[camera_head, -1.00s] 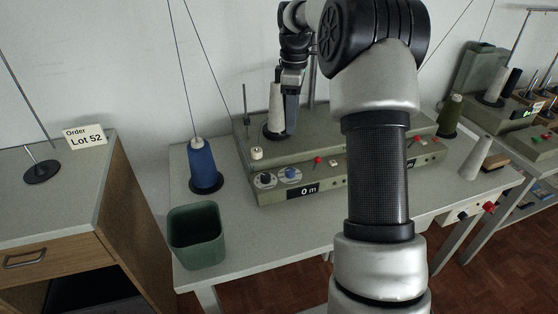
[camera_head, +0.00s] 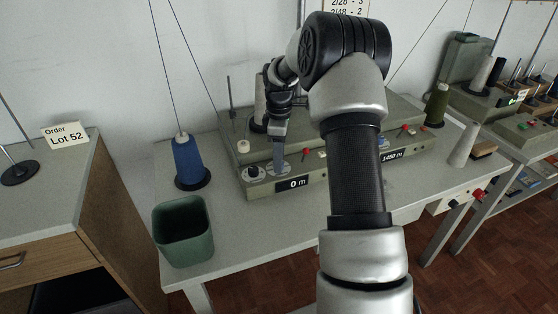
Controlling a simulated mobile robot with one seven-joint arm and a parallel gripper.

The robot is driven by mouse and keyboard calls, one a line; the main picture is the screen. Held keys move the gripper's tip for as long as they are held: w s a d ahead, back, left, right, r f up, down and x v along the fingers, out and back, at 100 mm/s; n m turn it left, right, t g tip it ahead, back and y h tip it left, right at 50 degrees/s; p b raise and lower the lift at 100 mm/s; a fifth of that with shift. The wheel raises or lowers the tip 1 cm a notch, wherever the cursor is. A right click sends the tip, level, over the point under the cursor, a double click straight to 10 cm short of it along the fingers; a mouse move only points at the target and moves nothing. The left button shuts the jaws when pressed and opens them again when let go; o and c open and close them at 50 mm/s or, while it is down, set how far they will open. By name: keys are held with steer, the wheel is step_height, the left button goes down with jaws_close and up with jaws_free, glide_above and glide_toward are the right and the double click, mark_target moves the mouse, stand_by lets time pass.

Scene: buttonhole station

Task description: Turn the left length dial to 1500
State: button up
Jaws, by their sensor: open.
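The green-grey winding machine (camera_head: 310,186) stands on the table. Its left display (camera_head: 292,184) reads 0 m. A dark dial (camera_head: 253,171) on a pale disc sits on the left of its front panel. Just right of it is a second dial, blue in the earlier picture, now mostly hidden behind my gripper. My gripper (camera_head: 279,164) points down in front of this second dial, its fingertips at or close to it. I cannot tell whether they touch it. The jaws are open, though the gap between them is hard to see.
A right display (camera_head: 391,156) reads about 1450 m. A red knob (camera_head: 306,153) is right of my gripper. A blue yarn cone (camera_head: 190,162) and a green bin (camera_head: 183,231) stand on the left. The table front is clear.

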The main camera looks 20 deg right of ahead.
steer(key=shift+f, duration=0.3)
steer(key=c, duration=1)
steer(key=shift+c, duration=0.2)
